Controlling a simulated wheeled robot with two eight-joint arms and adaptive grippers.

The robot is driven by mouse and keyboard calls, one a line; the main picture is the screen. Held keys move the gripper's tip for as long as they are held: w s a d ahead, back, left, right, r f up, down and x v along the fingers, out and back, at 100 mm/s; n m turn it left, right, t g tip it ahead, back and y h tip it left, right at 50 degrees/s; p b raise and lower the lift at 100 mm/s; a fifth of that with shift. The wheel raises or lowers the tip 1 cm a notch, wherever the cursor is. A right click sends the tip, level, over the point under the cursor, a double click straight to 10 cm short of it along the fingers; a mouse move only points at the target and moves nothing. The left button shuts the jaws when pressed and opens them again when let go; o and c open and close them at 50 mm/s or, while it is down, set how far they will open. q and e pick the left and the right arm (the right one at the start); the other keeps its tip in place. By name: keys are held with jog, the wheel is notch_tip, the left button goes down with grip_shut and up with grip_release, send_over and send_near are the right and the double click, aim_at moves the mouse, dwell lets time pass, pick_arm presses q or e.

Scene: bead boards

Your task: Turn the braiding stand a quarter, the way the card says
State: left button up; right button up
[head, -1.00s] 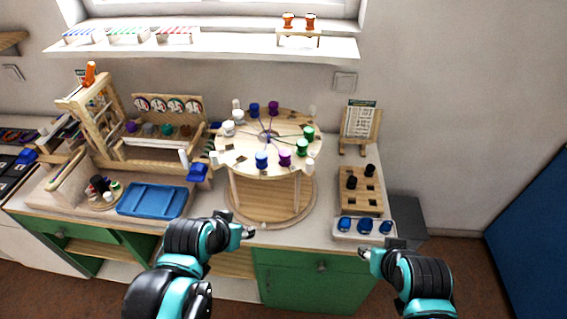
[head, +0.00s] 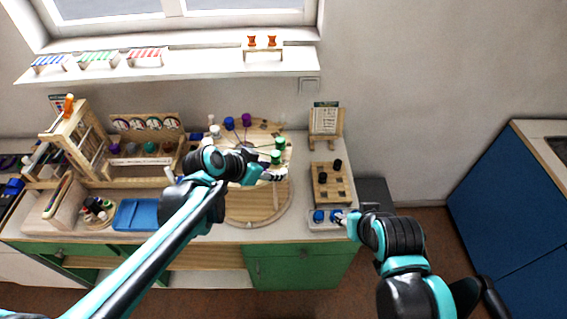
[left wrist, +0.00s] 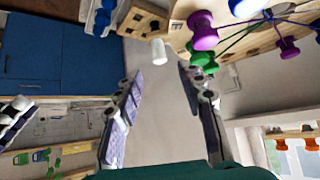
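The braiding stand (head: 262,207) is a round wooden disc above a wider round base, with white, blue, purple and green bobbins around the disc's edge. My left arm crosses in front and hides much of the disc. My left gripper (head: 276,173) is at the stand's right front side. In the left wrist view the left gripper (left wrist: 160,82) is open and empty, with a white bobbin (left wrist: 159,52) just beyond its fingertips. The card (head: 326,117) stands on a small easel at the back right; its marks are too small to read. My right gripper (head: 345,218) is by the blue-bobbin tray; its fingers are unclear.
A wooden holder (head: 342,190) with dark bobbins stands right of the stand, behind the tray (head: 318,227) of blue bobbins. A blue tray (head: 136,214) and a wooden loom (head: 70,135) are on the left. A shelf (head: 200,58) runs above.

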aim_at(284, 170)
pick_arm(q)
jog(key=b+x, duration=0.2)
jog(key=x, duration=0.5)
jog(key=shift+d+f, duration=0.15)
jog(key=shift+f, duration=0.1)
grip_shut()
